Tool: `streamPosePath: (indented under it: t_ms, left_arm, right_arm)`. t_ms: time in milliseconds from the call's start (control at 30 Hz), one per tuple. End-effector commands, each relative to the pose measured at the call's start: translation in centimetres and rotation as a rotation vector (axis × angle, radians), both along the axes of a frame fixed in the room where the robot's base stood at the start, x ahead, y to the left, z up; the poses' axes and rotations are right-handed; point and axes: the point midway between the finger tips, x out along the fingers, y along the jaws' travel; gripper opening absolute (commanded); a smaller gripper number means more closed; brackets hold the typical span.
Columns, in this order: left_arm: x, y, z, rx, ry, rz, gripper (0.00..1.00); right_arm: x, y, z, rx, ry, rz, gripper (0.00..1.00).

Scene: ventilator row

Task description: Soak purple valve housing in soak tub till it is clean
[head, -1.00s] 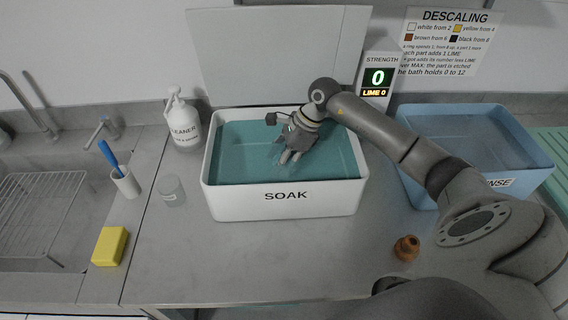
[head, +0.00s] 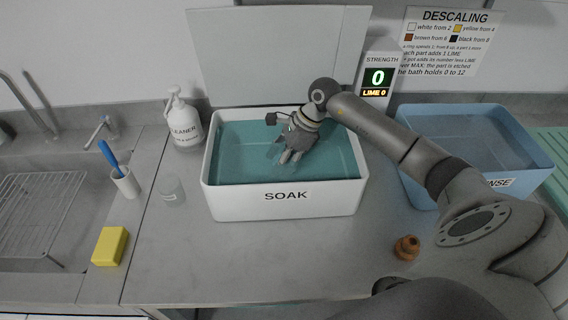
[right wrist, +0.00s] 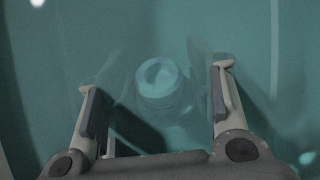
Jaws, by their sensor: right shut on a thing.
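The white soak tub (head: 286,203), labelled SOAK, holds teal liquid and stands in the middle of the counter. My right gripper (head: 283,159) reaches down into it, its fingertips at or under the liquid. In the right wrist view a round, ringed part (right wrist: 160,80) with a hollow top sits between my fingers under the liquid, and the gripper is shut on it. It looks pale and teal-tinted; I cannot make out any purple. In the head view the gripper and liquid hide it. My left gripper is out of view.
A display (head: 377,80) reads STRENGTH 0, LIME 0. A blue rinse tub (head: 525,182) stands right. A brown-orange part (head: 406,247) lies on the front counter. A cleaner bottle (head: 184,125), a glass (head: 172,190) and a yellow sponge (head: 110,246) are left.

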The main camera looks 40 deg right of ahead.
Motion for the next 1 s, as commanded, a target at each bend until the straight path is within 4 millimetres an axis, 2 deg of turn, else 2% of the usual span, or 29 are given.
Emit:
streamPosePath:
  t_ms: [500,1000]
  left_arm:
    - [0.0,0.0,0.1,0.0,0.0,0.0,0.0]
    - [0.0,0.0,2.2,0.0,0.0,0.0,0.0]
  right_arm:
    - [0.0,0.0,0.2,0.0,-0.001,0.0,0.26]
    - [0.0,0.0,4.1,-0.001,-0.001,0.0,0.26]
